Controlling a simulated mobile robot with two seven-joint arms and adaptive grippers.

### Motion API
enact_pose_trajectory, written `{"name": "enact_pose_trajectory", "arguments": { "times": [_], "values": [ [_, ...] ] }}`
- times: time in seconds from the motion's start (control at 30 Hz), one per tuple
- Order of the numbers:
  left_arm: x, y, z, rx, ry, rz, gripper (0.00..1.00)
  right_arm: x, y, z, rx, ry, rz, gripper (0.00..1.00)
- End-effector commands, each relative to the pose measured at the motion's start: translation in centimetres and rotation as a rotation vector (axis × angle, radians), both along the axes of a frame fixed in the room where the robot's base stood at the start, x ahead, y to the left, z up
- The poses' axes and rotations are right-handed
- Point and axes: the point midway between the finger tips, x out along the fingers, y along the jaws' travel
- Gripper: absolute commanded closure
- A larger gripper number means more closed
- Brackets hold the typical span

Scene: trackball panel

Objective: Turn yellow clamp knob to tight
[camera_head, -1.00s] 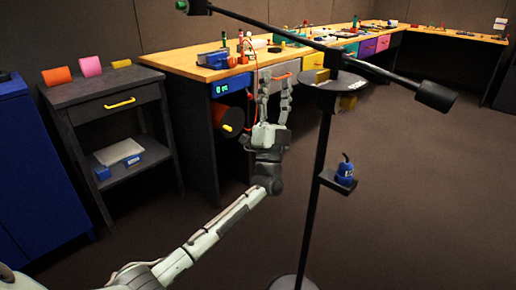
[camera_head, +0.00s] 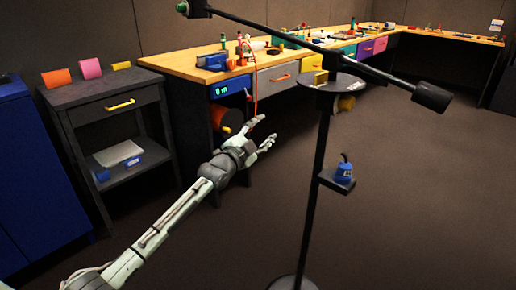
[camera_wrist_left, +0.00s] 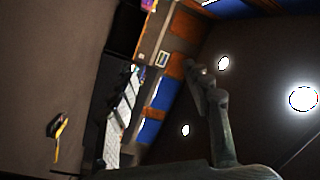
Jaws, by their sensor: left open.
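A black stand (camera_head: 318,160) with a slanted boom (camera_head: 290,38) is right of centre in the head view. A yellow knob-like part (camera_head: 347,103) shows just under its round plate (camera_head: 338,84); I cannot read any tight mark on it. My left gripper (camera_head: 268,128) is open and empty, left of the stand pole and apart from it, fingers pointing right and slightly up. The left wrist view shows a dark finger (camera_wrist_left: 210,100) against walls and ceiling lights; I cannot make out the knob there. My right gripper is not in view.
A blue device (camera_head: 344,174) sits on a small shelf on the pole. A long wooden workbench (camera_head: 175,62) with coloured drawers runs behind. A dark side cabinet (camera_head: 75,97) with a yellow handle stands left. The boom's counterweight (camera_head: 432,96) juts right. Floor right of the stand is clear.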

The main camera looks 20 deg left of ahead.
Motion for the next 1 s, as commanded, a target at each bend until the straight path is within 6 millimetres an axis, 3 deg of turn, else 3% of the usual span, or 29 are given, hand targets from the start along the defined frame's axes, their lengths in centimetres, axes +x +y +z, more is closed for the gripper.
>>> {"name": "enact_pose_trajectory", "arguments": {
  "times": [0.1,0.3,0.83,0.93,1.0],
  "values": [
    [-0.7,0.2,-2.1,-0.020,0.073,0.009,0.51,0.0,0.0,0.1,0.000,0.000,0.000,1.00],
    [-1.5,0.6,-4.3,-0.043,0.154,0.024,0.51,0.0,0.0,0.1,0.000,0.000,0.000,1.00],
    [-2.3,0.5,-5.9,-0.059,0.203,0.031,0.51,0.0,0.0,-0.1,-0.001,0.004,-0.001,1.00],
    [-4.5,-0.6,-9.6,-0.101,0.301,0.036,0.51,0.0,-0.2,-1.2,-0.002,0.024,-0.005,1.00],
    [-7.8,-1.7,-14.0,-0.157,0.428,0.058,0.51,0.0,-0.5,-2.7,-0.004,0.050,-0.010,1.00]
  ]
}}
